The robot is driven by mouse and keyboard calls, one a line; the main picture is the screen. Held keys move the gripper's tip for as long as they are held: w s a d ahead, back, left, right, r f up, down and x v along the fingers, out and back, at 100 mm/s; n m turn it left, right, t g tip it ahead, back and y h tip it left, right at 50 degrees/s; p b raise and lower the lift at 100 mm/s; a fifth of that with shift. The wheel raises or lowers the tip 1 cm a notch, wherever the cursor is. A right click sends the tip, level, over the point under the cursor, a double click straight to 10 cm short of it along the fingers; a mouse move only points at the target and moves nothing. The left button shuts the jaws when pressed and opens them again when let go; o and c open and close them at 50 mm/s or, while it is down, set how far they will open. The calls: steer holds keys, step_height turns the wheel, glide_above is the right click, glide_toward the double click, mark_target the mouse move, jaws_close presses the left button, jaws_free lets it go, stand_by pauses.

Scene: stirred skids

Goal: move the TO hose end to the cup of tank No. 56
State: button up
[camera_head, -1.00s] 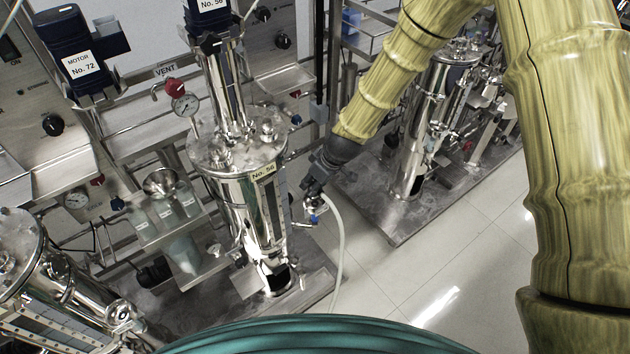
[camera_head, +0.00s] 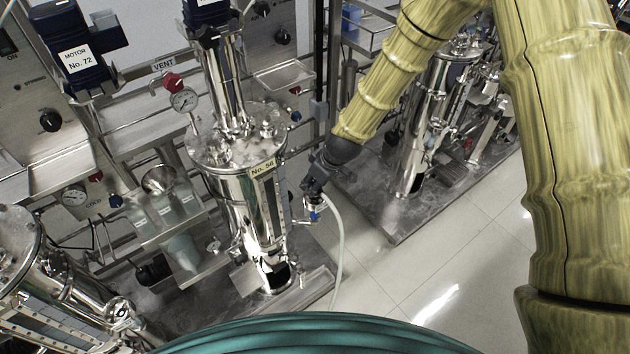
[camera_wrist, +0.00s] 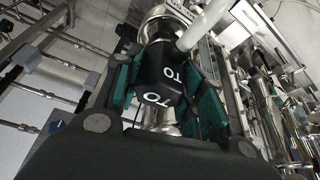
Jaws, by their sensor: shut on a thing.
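Tank No. 56 (camera_head: 235,190) is an upright shiny steel vessel with its label (camera_head: 262,168) under the lid, left of my arm in the head view. My gripper (camera_head: 314,192) is beside the tank's right side. In the wrist view, my gripper (camera_wrist: 160,85) is shut on the TO hose end (camera_wrist: 160,75), a black block with white TO letters between green pads. A white hose (camera_wrist: 205,22) leaves it at upper right; the hose (camera_head: 340,250) hangs to the floor in the head view. I cannot make out the cup of tank No. 56 for certain.
A second skid with a steel vessel (camera_head: 415,140) stands behind my arm. Another vessel (camera_head: 30,255) stands lower left. The tiled floor (camera_head: 440,250) is clear on the right.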

steer(key=shift+f+b, duration=0.5)
steer(key=shift+f, duration=0.5)
steer(key=o, duration=1.3)
steer(key=p+v, duration=0.9)
steer(key=v, duration=1.5)
steer(key=shift+w+r, duration=0.25)
steer(key=shift+r, duration=0.25)
steer(key=shift+a, duration=0.1)
